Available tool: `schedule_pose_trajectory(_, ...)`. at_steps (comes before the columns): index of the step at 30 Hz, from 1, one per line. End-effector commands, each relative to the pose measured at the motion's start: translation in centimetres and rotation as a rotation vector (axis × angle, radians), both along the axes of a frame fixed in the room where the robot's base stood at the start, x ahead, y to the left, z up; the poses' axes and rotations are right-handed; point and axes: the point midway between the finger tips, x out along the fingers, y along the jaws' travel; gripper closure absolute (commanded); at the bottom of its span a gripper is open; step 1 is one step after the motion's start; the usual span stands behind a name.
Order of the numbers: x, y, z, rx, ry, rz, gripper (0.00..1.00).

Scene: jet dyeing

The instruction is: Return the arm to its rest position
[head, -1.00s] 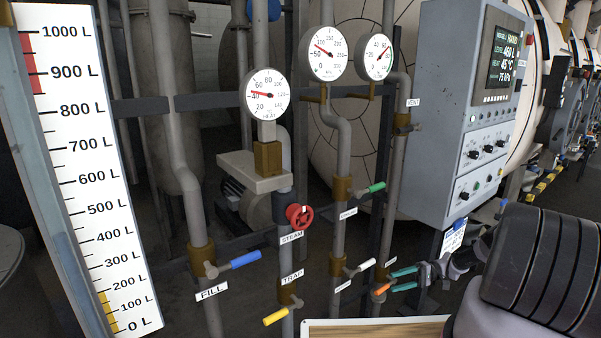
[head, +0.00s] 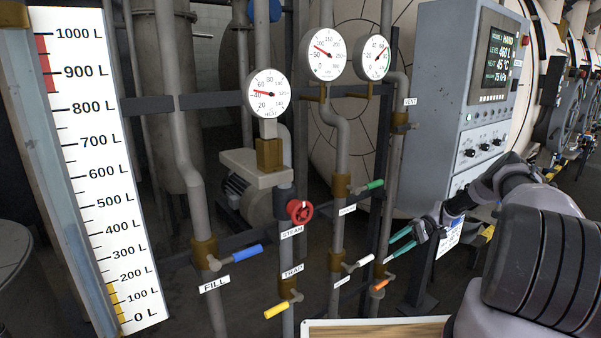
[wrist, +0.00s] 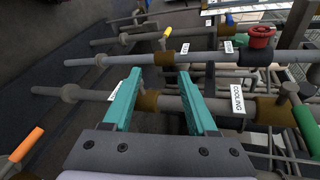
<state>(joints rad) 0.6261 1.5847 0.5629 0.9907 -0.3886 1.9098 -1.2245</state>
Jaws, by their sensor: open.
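My gripper (head: 388,248) is open, its two teal fingers spread and pointing left toward the pipes, with no object held. It stands below the control cabinet, above the orange lever (head: 380,284) and apart from it in the head view. My arm reaches it from the lower right. In the wrist view the open fingers (wrist: 159,75) show a grey pipe (wrist: 178,103) beyond and between them. The orange lever (wrist: 25,143) is at lower left there, clear of the fingers, and the green lever (wrist: 308,130) is at the right edge.
Vertical pipes carry a blue lever (head: 246,257), red wheel (head: 300,211), yellow lever (head: 276,311), white lever (head: 358,266) and green lever (head: 375,185). The grey control cabinet (head: 436,140) stands right, above my arm. A board's edge (head: 375,328) shows at the bottom.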

Motion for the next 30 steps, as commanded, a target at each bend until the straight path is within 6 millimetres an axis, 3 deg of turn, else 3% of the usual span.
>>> schedule_pose_trajectory(1,0.7,0.3,2.4,-0.048,-0.014,0.025,0.42)
schedule_pose_trajectory(7,1.8,1.7,11.0,-0.253,-0.051,0.087,0.42)
schedule_pose_trajectory(14,1.1,3.6,20.6,-0.485,-0.109,0.097,0.42)
schedule_pose_trajectory(23,-2.8,6.1,32.2,-0.754,-0.214,0.018,0.42)
schedule_pose_trajectory(30,-8.2,7.7,40.1,-0.914,-0.316,-0.118,0.42)
